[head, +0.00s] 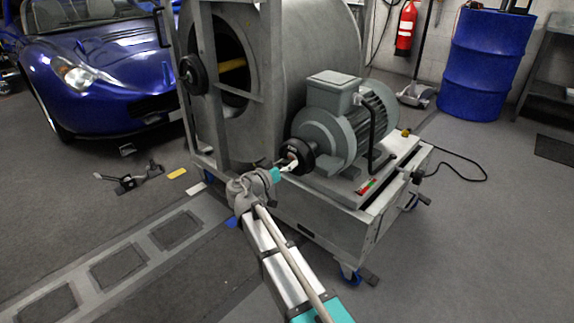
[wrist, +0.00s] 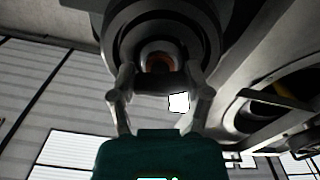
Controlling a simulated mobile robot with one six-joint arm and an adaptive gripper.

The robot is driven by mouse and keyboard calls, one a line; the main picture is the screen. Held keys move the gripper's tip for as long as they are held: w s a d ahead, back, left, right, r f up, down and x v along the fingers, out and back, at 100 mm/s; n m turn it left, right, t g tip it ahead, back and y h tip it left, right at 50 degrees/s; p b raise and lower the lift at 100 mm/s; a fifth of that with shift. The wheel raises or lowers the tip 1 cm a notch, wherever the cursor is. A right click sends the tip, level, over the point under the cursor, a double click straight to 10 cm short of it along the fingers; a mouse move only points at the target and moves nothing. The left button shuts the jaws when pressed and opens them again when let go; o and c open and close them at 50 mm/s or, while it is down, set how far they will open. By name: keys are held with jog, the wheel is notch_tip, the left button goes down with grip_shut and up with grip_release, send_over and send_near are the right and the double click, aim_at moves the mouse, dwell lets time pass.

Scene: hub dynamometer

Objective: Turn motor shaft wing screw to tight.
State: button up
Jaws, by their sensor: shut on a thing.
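The grey electric motor (head: 330,130) sits on a wheeled metal cart, with a dark round hub (head: 301,152) on its shaft end facing left. My gripper (head: 289,165) reaches up to this hub from the front left. In the wrist view, my gripper (wrist: 161,82) has one finger on each side of a grey wing screw (wrist: 160,88) at the shaft and is shut on it. A rounded shaft end with an orange-brown centre (wrist: 160,62) shows just above the screw. The screw's tightness cannot be read from the frames. In the head view the screw is too small to make out.
A large grey drum (head: 318,45) in a frame stands behind the motor. The cart (head: 335,222) has a handle and wheels at the right. A blue car (head: 100,75), blue barrel (head: 485,58) and red extinguisher (head: 406,28) stand farther back. Floor at the right is mostly clear.

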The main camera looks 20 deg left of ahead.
jog(key=m, duration=0.3)
jog(key=shift+d+m, duration=0.1)
jog(key=shift+m, duration=0.2)
dwell(0.4)
jog(key=o, duration=1.2)
jog(key=shift+c, duration=0.2)
jog(key=shift+s, duration=0.15)
jog(key=v, duration=1.1)
jog(key=shift+s+a, duration=0.3)
